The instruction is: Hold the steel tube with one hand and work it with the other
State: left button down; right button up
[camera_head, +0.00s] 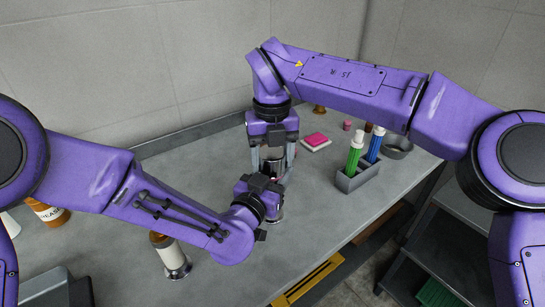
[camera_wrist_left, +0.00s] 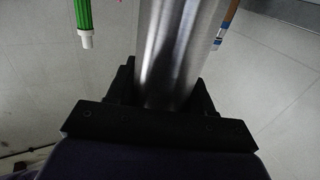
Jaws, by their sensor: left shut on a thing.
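The steel tube (camera_wrist_left: 172,45) fills the middle of the left wrist view, between the two black fingers of my left gripper (camera_wrist_left: 167,85), which is shut on it. In the head view the tube (camera_head: 273,160) stands upright over the bench and is mostly hidden by my grippers. My left gripper (camera_head: 272,188) reaches its lower part from the left. My right gripper (camera_head: 273,155) points straight down from above, with one finger on each side of the tube's upper part. I cannot tell whether those fingers press on it.
A grey rack (camera_head: 355,177) with a green tube (camera_head: 354,155) and a blue tube (camera_head: 375,146) stands to the right. Bare bench lies around the grippers.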

jog(key=o, duration=0.4)
jog(key=shift+c, duration=0.2)
jog(key=shift+r, duration=0.1)
notch_tip(320, 180, up, 4)
jog(key=shift+r, duration=0.1)
jog(key=shift+r+m, duration=0.3)
jog(key=shift+r, duration=0.05)
jog(key=shift+c, duration=0.6)
notch_tip(320, 180, up, 2)
jog(key=m, duration=0.3)
jog(key=shift+r, duration=0.25)
jog(key=shift+m, duration=0.3)
notch_tip(320, 180, down, 8)
jog(key=shift+r, duration=0.15)
